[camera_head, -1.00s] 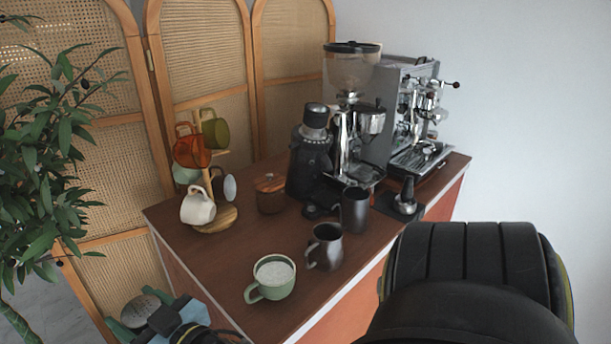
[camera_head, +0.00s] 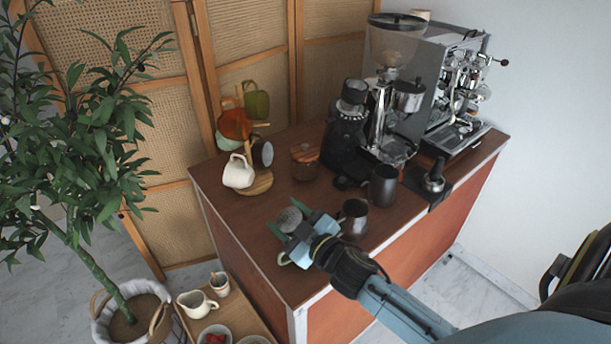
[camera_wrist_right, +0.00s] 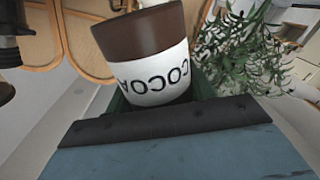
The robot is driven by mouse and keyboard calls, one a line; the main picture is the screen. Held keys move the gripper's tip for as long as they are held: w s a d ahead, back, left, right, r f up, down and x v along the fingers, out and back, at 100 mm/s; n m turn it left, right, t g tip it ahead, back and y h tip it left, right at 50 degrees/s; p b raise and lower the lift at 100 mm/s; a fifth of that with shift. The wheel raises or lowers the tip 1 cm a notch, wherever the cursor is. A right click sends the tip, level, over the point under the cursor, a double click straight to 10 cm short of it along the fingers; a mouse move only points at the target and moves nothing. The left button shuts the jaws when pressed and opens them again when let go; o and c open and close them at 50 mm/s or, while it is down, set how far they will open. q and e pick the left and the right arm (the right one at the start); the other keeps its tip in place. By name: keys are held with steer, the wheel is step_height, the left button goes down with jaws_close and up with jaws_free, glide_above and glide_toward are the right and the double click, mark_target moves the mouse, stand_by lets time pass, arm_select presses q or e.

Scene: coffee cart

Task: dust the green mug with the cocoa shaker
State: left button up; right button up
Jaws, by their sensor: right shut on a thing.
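My right gripper (camera_head: 285,222) is shut on the cocoa shaker. The shaker's grey round top (camera_head: 290,218) shows between the fingers in the head view. In the right wrist view the cocoa shaker (camera_wrist_right: 155,78) fills the upper middle, brown with a white band whose COCOA lettering appears upside down. The green mug (camera_head: 283,259) is mostly hidden behind my right gripper near the cart's front corner; only a bit of its handle side shows. The gap between shaker and mug cannot be judged. My left gripper is not in view.
A dark metal pitcher (camera_head: 353,219) stands close right of the gripper, with a dark cup (camera_head: 383,186) behind it. A mug tree (camera_head: 258,183), lidded jar (camera_head: 305,163), grinder (camera_head: 346,140) and espresso machine (camera_head: 455,105) stand farther back. The left part of the cart top (camera_head: 225,208) is clear.

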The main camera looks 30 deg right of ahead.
steer(key=d+n+p, duration=0.1)
steer(key=w+d+r+p, duration=0.1)
steer(key=d+n+p, duration=0.1)
steer(key=d, duration=0.1)
steer(key=shift+w+d+r+n+y, duration=0.1)
steer(key=shift+w+r+n+y, duration=0.05)
steer(key=shift+r+n+y, duration=0.2)
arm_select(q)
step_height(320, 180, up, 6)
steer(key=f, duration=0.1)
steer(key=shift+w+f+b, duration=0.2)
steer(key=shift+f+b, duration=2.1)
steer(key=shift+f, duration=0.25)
arm_select(e)
step_height(320, 180, down, 6)
steer(key=d+n+g+h, duration=0.1)
steer(key=n, duration=0.6)
steer(key=shift+d, duration=0.4)
steer(key=shift+n, duration=0.25)
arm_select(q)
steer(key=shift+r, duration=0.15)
arm_select(e)
steer(key=shift+r, duration=0.1)
